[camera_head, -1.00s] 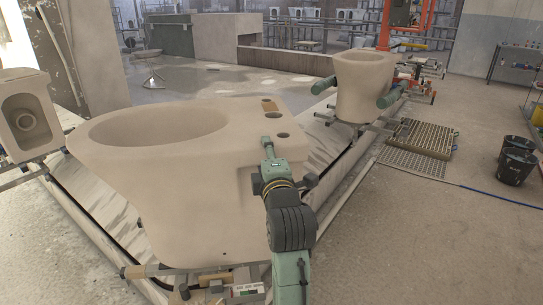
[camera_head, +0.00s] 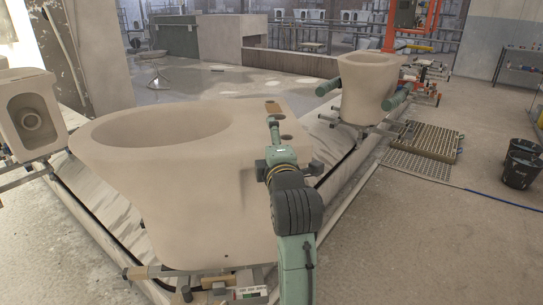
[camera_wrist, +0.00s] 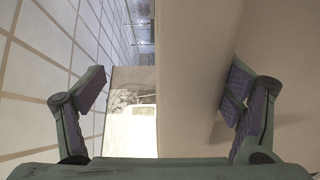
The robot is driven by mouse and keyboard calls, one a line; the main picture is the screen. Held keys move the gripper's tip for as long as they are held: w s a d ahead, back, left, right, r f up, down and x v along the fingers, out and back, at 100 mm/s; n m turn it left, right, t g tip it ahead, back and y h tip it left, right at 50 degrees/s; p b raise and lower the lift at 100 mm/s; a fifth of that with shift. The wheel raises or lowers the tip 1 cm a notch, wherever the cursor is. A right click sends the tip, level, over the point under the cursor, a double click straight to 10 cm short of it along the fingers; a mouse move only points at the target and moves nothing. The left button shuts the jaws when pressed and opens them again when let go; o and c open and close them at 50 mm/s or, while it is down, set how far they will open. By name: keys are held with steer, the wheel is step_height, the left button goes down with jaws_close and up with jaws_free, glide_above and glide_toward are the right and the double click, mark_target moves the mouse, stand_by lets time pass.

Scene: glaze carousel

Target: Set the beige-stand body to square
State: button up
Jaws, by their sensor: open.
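A large beige toilet body (camera_head: 190,190) stands on a metal stand (camera_head: 215,283) in the head view, with its round bowl opening at the upper left. A beige block shows by the stand's front edge. My gripper (camera_head: 272,125) is at the body's right side, near its top back edge, with my arm covering part of that side. In the wrist view my gripper (camera_wrist: 165,95) is open, its two purple-padded fingers spread wide. The pale wall of the body (camera_wrist: 198,70) runs between the fingers; I cannot tell whether they touch it.
Another body (camera_head: 368,85) with green arms beside it stands at the back right. A further one (camera_head: 30,115) sits at the left edge. A grating (camera_head: 422,165) and dark buckets (camera_head: 520,165) are on the floor at right. Open floor lies at lower right.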

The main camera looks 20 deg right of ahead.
steer(key=o, duration=0.4)
step_height(320, 180, up, 6)
steer(key=shift+f, duration=0.1)
steer(key=shift+c, duration=0.2)
steer(key=shift+r, duration=0.6)
steer(key=shift+s+r, duration=0.1)
steer(key=shift+r, duration=0.15)
steer(key=shift+g, duration=0.9)
step_height(320, 180, down, 5)
steer(key=shift+s+d+r, duration=0.1)
steer(key=shift+s+d, duration=0.05)
steer(key=shift+c, duration=0.8)
steer(key=shift+s, duration=0.15)
steer(key=shift+s+f, duration=0.2)
steer(key=shift+s, duration=0.65)
steer(key=shift+c, duration=0.7)
steer(key=shift+v, duration=1)
steer(key=shift+c, duration=0.3)
steer(key=s+a+f+b, duration=0.1)
steer(key=s, duration=0.5)
steer(key=shift+s, duration=0.3)
steer(key=b, duration=0.1)
steer(key=s+b, duration=0.1)
steer(key=b, duration=0.1)
steer(key=shift+s+a, duration=0.25)
steer(key=shift+s, duration=0.1)
